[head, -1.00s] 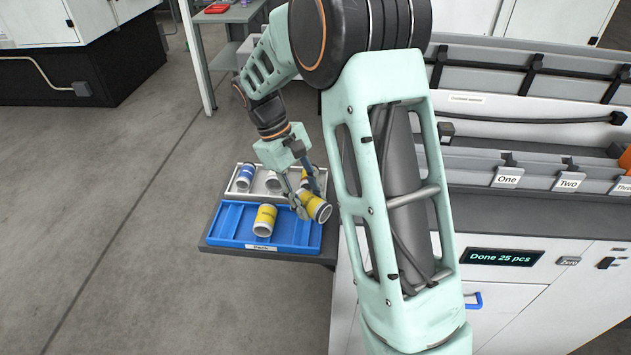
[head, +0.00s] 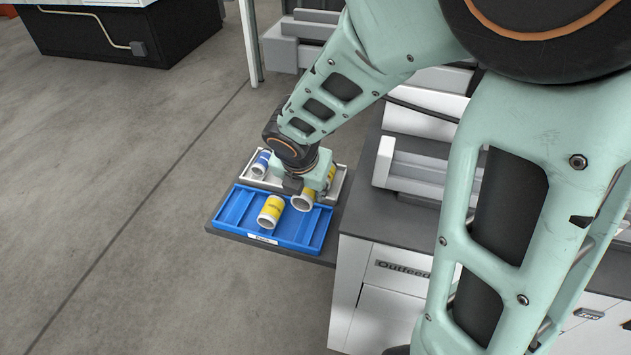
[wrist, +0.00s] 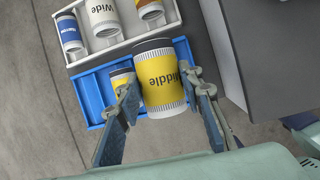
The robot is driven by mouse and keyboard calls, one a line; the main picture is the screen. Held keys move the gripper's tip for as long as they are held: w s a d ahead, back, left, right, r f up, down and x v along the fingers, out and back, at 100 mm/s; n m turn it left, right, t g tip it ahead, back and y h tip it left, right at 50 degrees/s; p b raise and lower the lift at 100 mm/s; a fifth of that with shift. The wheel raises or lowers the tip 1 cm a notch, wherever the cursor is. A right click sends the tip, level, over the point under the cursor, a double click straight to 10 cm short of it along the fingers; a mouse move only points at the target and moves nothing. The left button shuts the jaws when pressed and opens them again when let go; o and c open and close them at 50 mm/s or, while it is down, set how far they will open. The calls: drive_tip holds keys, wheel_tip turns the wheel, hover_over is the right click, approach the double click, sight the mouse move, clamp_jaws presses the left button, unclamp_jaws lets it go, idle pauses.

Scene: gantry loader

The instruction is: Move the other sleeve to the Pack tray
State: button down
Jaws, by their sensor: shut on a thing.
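My gripper (wrist: 160,90) is shut on a yellow and white sleeve (wrist: 160,75) marked "Middle", with one finger on each side. In the head view this held sleeve (head: 302,200) shows below my wrist, over the right rear part of the blue Pack tray (head: 232,214). I cannot tell whether it touches the tray. Another yellow sleeve (head: 271,212) lies tilted in the blue tray's middle; in the wrist view it is partly hidden behind the left finger. The fingers are mostly hidden in the head view.
A white tray (wrist: 92,52) adjoins the blue tray's far side. It holds a blue-banded sleeve (wrist: 69,33), a white sleeve marked "Wide" (wrist: 102,16) and another sleeve (wrist: 150,10) at its right. A grey-topped cabinet marked "Outfeed" (head: 398,268) stands right of the trays.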

drive_tip(key=shift+a+n, duration=0.1)
drive_tip(key=shift+n, duration=0.2)
drive_tip(key=shift+f, duration=0.2)
wheel_tip(320, 180, down, 10)
drive_tip(key=b, duration=1)
drive_tip(key=c, duration=1.2)
unclamp_jaws()
drive_tip(key=shift+s, duration=0.1)
drive_tip(key=shift+c, duration=0.2)
